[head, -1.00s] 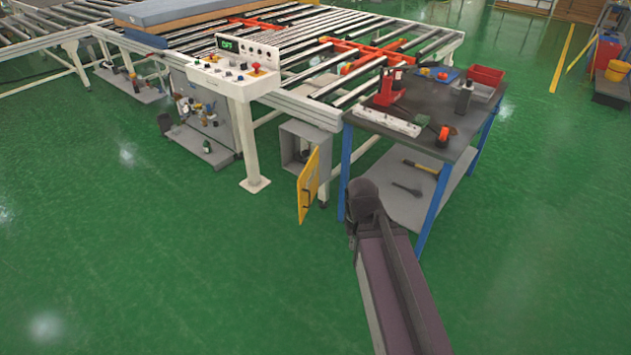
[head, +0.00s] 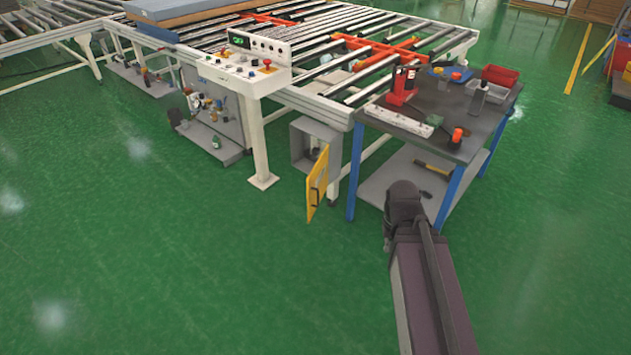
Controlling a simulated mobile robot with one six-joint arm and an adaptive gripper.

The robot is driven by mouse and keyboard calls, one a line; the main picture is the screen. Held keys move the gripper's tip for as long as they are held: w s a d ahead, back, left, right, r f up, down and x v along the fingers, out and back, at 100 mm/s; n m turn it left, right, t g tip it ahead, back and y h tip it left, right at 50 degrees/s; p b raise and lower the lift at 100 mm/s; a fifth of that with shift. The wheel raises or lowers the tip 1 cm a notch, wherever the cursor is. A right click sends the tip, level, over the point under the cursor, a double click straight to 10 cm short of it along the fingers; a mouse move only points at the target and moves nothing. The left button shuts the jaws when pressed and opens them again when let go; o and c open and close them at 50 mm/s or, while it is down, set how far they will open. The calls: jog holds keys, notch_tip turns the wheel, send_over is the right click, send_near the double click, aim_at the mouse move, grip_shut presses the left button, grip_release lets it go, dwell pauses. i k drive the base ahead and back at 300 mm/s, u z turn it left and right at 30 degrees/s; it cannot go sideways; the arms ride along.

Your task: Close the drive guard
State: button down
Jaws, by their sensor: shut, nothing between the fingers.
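The drive guard (head: 318,184) is a yellow hinged door with a dark handle. It stands open, swung out toward me from the right side of a grey box (head: 301,150) under the roller conveyor. The inside of the box is partly visible past the door. My arm reaches up from the bottom right and ends in a dark joint in front of the workbench, to the right of the guard. My gripper does not show; the part of the arm past that joint is hidden.
A blue-legged workbench (head: 357,172) with tools stands just right of the guard. A white control console (head: 258,150) on a post stands to its left. The roller conveyor (head: 340,112) is above and behind. Green floor in front of the guard is clear.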

aim_at(317, 181)
jog(key=u, duration=0.05)
jog(key=i, duration=1)
jog(key=z, duration=0.05)
